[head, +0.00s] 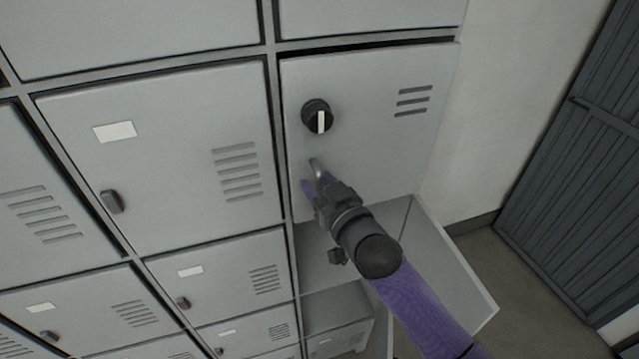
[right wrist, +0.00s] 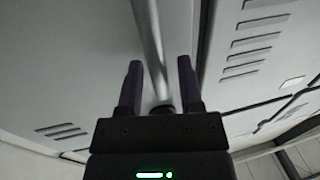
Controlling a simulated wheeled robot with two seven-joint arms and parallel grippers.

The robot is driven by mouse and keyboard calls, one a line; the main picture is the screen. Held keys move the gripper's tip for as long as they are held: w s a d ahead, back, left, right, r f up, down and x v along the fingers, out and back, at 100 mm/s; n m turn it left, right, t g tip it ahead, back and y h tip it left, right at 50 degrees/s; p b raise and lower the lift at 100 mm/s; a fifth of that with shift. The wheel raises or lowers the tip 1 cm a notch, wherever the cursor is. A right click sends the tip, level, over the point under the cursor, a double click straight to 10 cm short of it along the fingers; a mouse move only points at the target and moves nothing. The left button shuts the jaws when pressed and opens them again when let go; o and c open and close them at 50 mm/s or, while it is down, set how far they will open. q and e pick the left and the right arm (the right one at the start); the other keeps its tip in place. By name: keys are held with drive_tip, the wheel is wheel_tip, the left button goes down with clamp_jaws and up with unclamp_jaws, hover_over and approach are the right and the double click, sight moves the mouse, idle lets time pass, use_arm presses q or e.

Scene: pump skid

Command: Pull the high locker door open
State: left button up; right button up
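The high locker door (head: 375,85) is a pale grey panel with slots and a black round knob (head: 317,116) with a white pointer. A dark gap shows along its top edge; I cannot tell how far it is ajar. Its metal bar handle (head: 315,166) is below the knob. My right gripper (head: 312,183) is at the handle, partly hiding it. In the right wrist view the bar (right wrist: 150,40) runs between the two dark fingers (right wrist: 159,85), which are apart with space around the bar. My left gripper is not in view.
A lower locker door (head: 450,265) stands open below, beneath my right arm. Closed lockers (head: 165,155) with small latches fill the left. A white wall (head: 490,100) and a dark slatted door (head: 580,150) are at the right, with free floor before them.

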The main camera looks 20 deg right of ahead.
clamp_jaws()
idle(1.2)
